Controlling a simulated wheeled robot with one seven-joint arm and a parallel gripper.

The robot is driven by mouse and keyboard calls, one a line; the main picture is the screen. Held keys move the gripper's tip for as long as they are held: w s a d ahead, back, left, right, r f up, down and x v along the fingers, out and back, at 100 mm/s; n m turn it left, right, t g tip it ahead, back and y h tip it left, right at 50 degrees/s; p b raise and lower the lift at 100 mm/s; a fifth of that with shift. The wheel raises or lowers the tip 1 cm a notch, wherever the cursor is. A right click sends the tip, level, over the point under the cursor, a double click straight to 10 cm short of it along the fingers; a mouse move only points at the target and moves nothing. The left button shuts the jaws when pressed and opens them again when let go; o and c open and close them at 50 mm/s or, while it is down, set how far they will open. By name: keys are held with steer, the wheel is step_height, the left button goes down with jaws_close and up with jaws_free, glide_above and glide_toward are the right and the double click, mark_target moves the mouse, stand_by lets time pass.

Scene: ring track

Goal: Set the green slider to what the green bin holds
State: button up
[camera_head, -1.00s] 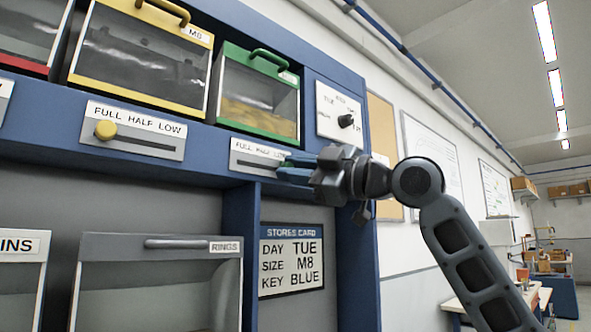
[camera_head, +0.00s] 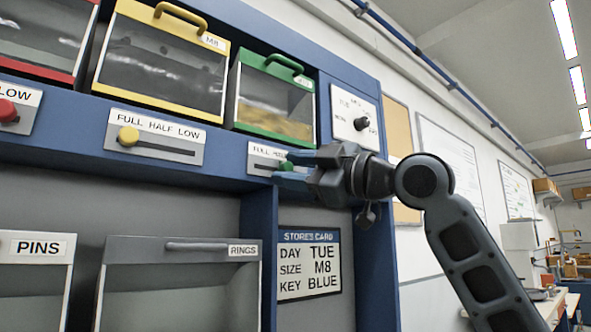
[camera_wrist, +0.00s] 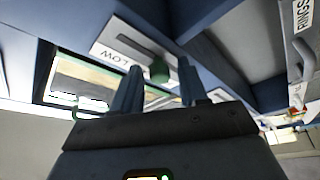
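The green bin (camera_head: 268,128), green-framed with a clear front, holds yellowish contents up to roughly half its height. Below it is the green slider's plate (camera_head: 257,149), lettered FULL HALF LOW, its right part hidden by my gripper. Its green knob (camera_head: 286,166) also shows in the wrist view (camera_wrist: 158,70). Slot shows left of the knob in the head view and towards LOW in the wrist view, so it sits part way along, apparently near the middle. My gripper (camera_head: 283,169) is open, its fingers either side of the knob with gaps visible in the wrist view (camera_wrist: 159,78).
The yellow slider (camera_head: 128,136) stands at FULL under the yellow bin (camera_head: 160,100). A red knob (camera_head: 8,111) is at far left. A dial panel (camera_head: 355,115) is right of the green bin. The stores card (camera_head: 309,265) and RINGS bin (camera_head: 180,285) are below.

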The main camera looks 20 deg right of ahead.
steer(key=shift+o, duration=0.4)
steer(key=shift+s+d+f, duration=0.2)
steer(key=shift+s+d, duration=0.15)
steer(key=shift+s, duration=0.05)
steer(key=b+v, duration=0.2)
steer(key=v, duration=0.4)
steer(key=shift+s, duration=0.3)
steer(key=shift+d, duration=0.15)
